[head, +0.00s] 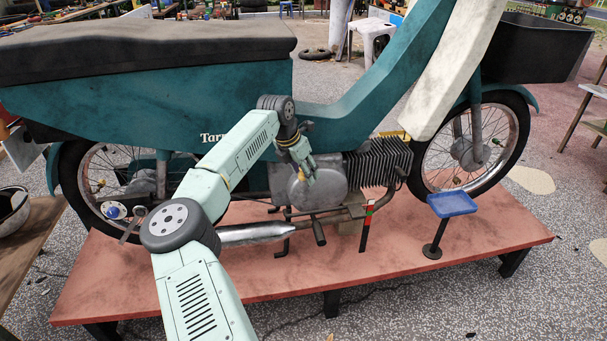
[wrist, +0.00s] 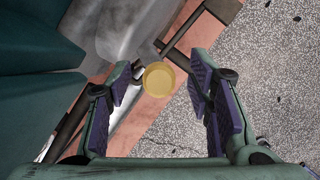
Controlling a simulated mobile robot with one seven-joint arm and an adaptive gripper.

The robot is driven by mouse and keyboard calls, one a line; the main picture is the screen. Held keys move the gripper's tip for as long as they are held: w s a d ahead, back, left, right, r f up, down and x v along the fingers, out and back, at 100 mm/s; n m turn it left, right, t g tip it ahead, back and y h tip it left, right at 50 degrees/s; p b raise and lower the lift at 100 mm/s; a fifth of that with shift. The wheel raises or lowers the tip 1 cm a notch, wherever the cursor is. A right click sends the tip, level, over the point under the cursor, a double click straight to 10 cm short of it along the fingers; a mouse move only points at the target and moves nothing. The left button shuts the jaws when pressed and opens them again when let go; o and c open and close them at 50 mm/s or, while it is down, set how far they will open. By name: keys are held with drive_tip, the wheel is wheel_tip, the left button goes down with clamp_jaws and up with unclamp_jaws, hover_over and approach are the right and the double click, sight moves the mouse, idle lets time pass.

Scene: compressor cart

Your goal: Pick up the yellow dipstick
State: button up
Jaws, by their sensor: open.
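The yellow dipstick (wrist: 158,79) shows in the wrist view as a round yellow cap, seen from above near the centre of the picture. My gripper (wrist: 165,98) is open and empty, with one purple-padded finger on each side of the cap in this view. I cannot tell how far beyond the fingertips the cap lies. In the head view my gripper (head: 311,176) is in front of the grey engine (head: 282,184), pointing down at its side cover. I cannot make out the dipstick there; my gripper or the engine may hide it.
The teal motorbike (head: 200,95) stands on a low red platform (head: 390,265). A finned cylinder (head: 380,160) and exhaust pipe are close by the gripper. A blue tray on a black stand (head: 452,204) is to the right.

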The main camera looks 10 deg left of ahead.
drive_tip(key=shift+w+f, duration=0.1)
drive_tip(key=shift+f, duration=0.15)
drive_tip(key=c, duration=1.1)
wheel_tip(320, 180, up, 10)
drive_tip(key=shift+r+b, duration=0.1)
drive_tip(key=shift+b, duration=0.6)
wheel_tip(320, 180, up, 10)
drive_tip(key=p, duration=0.9)
drive_tip(key=shift+f, duration=0.2)
